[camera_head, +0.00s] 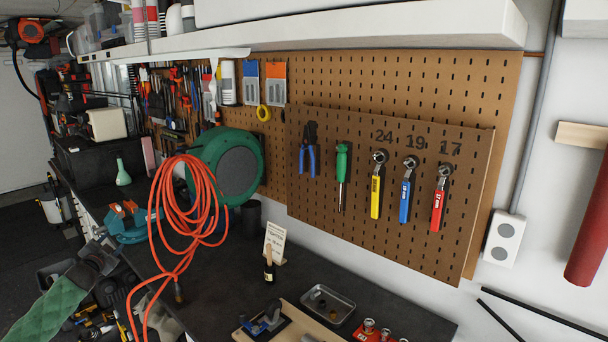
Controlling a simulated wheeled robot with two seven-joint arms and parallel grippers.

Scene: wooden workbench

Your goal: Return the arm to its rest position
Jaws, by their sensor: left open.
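My left arm comes in at the lower left with its green padded sleeve. My left gripper (101,250) is dark grey and open, with nothing seen between its fingers. It shows in front of the left end of the dark workbench (228,262), near a blue vise (128,225); the gap to the vise is hard to judge. My right gripper is not in view.
An orange cable coil (184,205) hangs right of my left gripper, before a green hose reel (228,165). A pegboard (400,240) holds pliers, a green screwdriver and three wrenches. A metal tray (328,306) and a small sign (275,241) stand on the bench.

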